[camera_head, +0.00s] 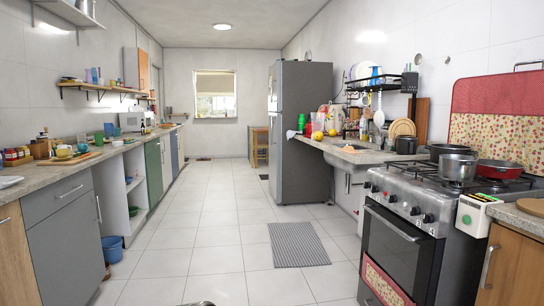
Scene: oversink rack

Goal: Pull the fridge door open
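The fridge (304,135) is a tall grey unit on the right side of the kitchen, at the far end of the right counter. Its side panel faces me, and its front, with the doors (275,130), faces left toward the aisle and shows only as a narrow strip. The doors look shut, in an upper and a lower part. The handle is too small to make out clearly.
The tiled aisle (205,230) is clear up to the fridge, apart from a flat grey mat (297,244). The stove (420,230) and right counter (350,155) line the right. Left cabinets (60,230) and a blue bucket (112,249) line the left. A wooden stool (259,148) stands beyond.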

